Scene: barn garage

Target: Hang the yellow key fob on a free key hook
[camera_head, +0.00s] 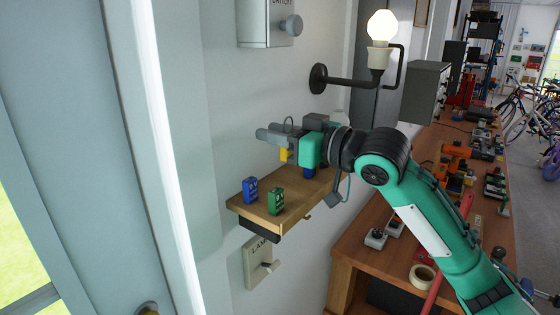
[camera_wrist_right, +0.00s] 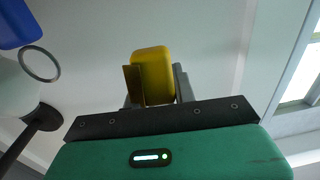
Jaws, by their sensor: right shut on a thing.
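My right gripper (camera_head: 283,140) is over the small wooden shelf (camera_head: 258,213) on the wall, shut on the yellow key fob (camera_head: 285,155). The fob shows below the fingers in the head view. In the right wrist view the yellow fob (camera_wrist_right: 152,75) sits between the two fingers. A blue fob (camera_head: 250,190) and a green fob (camera_head: 276,201) stand on the shelf's front part. Another blue item (camera_head: 308,172) shows under the gripper, partly hidden. My left gripper is out of view.
A wall lamp (camera_head: 381,50) with a black arm juts out above and right of the gripper. A grey switch box (camera_head: 265,25) is above, a lever box (camera_head: 257,262) below the shelf. A cluttered workbench (camera_head: 352,258) stands at right.

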